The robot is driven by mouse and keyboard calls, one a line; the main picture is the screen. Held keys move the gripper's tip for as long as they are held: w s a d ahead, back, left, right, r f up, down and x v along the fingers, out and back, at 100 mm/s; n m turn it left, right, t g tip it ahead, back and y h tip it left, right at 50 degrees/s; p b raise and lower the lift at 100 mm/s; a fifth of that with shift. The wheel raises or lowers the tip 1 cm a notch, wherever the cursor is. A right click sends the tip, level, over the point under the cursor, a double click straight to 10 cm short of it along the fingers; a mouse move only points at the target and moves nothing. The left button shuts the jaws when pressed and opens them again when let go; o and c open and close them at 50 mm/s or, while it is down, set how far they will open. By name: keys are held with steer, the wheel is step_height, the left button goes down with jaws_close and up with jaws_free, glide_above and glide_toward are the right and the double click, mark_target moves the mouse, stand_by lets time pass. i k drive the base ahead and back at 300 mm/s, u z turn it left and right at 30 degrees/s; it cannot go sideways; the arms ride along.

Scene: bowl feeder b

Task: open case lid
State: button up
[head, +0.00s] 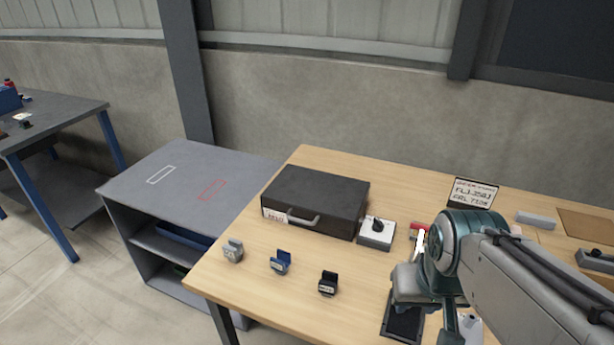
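A dark grey case (317,194) lies flat on the wooden table, toward its back left. Its lid is closed. My own arm covers much of that area, and the fingers cannot be made out clearly.
On the wooden table (246,256), grey, blue and black holders (328,283) stand in front of the case. A white box with a black knob (376,233) stands close at its right. A sign (473,194) stands behind my arm. A grey shelf unit (150,190) adjoins on the left.

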mark_target(332, 200)
steer(key=k, duration=1.25)
steer(key=u, duration=0.9)
steer(key=i, duration=1.65)
steer(key=z, duration=0.9)
